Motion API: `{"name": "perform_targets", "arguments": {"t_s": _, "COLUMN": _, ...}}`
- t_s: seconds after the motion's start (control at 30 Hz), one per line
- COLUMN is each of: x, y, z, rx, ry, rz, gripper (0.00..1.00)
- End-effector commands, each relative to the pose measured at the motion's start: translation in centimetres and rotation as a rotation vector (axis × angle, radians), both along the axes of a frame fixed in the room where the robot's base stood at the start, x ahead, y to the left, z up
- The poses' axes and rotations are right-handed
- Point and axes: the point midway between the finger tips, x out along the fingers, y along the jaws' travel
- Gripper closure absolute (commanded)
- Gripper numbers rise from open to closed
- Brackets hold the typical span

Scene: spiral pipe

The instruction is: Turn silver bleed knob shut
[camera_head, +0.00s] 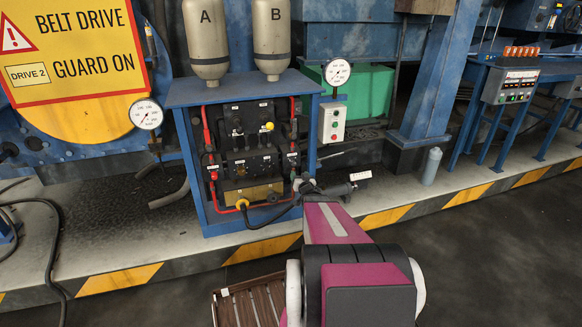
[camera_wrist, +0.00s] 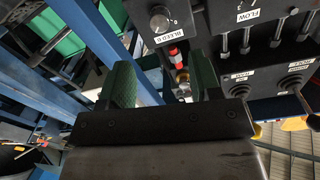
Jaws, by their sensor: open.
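A round silver-faced knob (camera_wrist: 160,18) sits on the black panel at the top of the wrist view, beside a white label that appears to read BLEED B. My gripper (camera_wrist: 165,80) is open, its two green-padded fingers apart and pointing towards the panel. The knob lies just beyond the fingertips, not between them. A red and white fitting (camera_wrist: 176,57) with a brass end shows in the gap between the fingers. In the head view my gripper (camera_head: 305,184) is at the lower right of the black panel (camera_head: 240,140); the silver knob cannot be made out there.
The blue cabinet (camera_head: 206,218) frames the panel and carries bottles A (camera_head: 207,40) and B (camera_head: 270,38). Red pipes run down both panel sides. Several levers line the panel near the FLOW label (camera_wrist: 247,15). A green-button box (camera_head: 333,122) is right of the cabinet.

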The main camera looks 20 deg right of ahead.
Motion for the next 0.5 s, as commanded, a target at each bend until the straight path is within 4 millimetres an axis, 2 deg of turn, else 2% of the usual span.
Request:
{"name": "perform_targets", "arguments": {"t_s": 0.27, "x": 3.9, "y": -0.4, "z": -0.2, "rx": 0.000, "ry": 0.000, "rz": -0.001, "gripper": 0.42}}
{"name": "perform_targets", "arguments": {"t_s": 0.5, "x": 8.2, "y": -0.7, "z": -0.1, "rx": -0.001, "ry": 0.000, "rz": -0.001, "gripper": 0.42}}
